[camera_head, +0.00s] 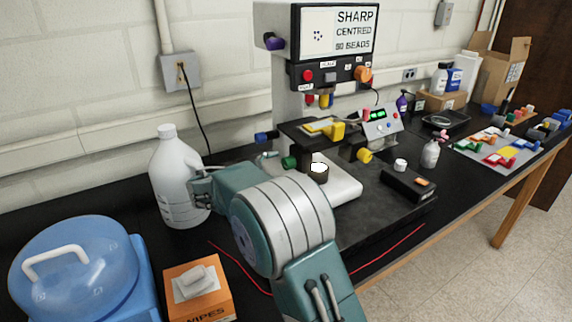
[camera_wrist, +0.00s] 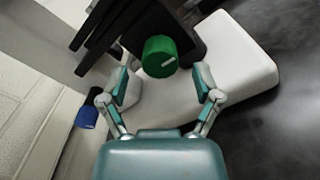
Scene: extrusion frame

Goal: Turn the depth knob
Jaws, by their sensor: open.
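A green round knob (camera_wrist: 158,57) with a white pointer line is on the dark part of the machine in the wrist view. It also shows in the head view (camera_head: 289,162), low on the machine's left side, below the dark stage (camera_head: 300,130). No depth label is readable on it. My gripper (camera_wrist: 163,85) is open and empty, its two fingers spread to the left and right just below the knob in the picture. I see no contact with the knob. In the head view my arm covers part of the scene and the fingers are hard to make out.
Other knobs are near: a blue knob (camera_head: 266,136), a yellow knob (camera_head: 364,155) and an orange knob (camera_head: 363,74). The white machine base (camera_wrist: 240,65) lies right of the green knob. A white jug (camera_head: 178,180) stands left of my arm. A wipes box (camera_head: 199,290) is in front.

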